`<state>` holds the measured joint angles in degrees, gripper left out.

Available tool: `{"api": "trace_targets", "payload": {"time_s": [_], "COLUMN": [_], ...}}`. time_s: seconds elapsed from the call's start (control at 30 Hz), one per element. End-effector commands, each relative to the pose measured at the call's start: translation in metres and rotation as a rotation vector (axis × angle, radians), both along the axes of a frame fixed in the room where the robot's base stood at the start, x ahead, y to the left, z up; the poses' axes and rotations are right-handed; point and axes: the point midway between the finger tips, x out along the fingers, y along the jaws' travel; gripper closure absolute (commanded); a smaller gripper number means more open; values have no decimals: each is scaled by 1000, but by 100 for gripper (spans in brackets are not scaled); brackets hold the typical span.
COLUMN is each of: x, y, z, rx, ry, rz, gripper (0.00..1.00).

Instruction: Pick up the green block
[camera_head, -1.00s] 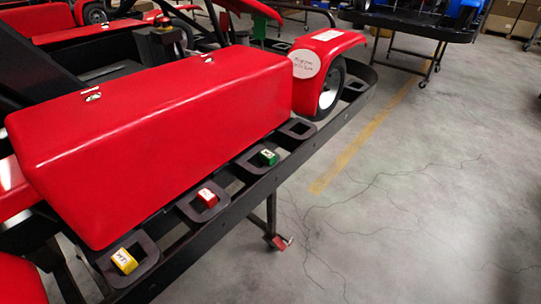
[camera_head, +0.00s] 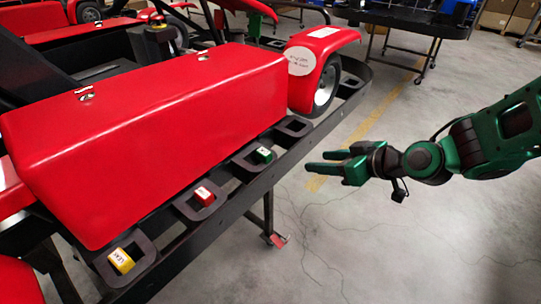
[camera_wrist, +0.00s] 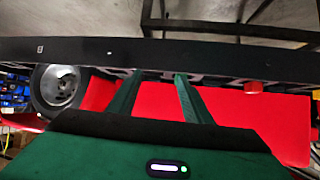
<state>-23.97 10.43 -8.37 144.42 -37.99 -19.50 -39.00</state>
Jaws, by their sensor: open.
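The green block (camera_head: 263,155) sits in a square dark holder (camera_head: 243,165) on the black rail along the side of the red kart. It has a white label on top. My gripper (camera_head: 316,162) is to the right of the block, beyond the rail's outer edge, with its fingers pointing left. The two green fingers are apart with nothing between them. In the wrist view, my gripper (camera_wrist: 158,85) points at the dark rail and the red bodywork. I cannot make out the green block in the wrist view.
A red block (camera_head: 204,196) and a yellow block (camera_head: 121,261) sit in other holders along the rail (camera_head: 225,215). An empty holder (camera_head: 294,127) is just beyond the green block. The kart's red side pod (camera_head: 150,140) rises behind the holders. The grey floor (camera_head: 400,250) is open.

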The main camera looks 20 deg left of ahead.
Motion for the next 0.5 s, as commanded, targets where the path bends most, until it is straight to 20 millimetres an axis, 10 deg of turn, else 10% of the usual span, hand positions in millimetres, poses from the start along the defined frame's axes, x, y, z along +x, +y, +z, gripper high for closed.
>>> {"api": "trace_targets", "payload": {"time_s": [0.13, 0.5], "x": [-12, -4], "y": [56, 106], "z": [3, -3], "rx": [99, 156], "ry": [-70, -114], "rz": [68, 86], "gripper": [55, 55]}}
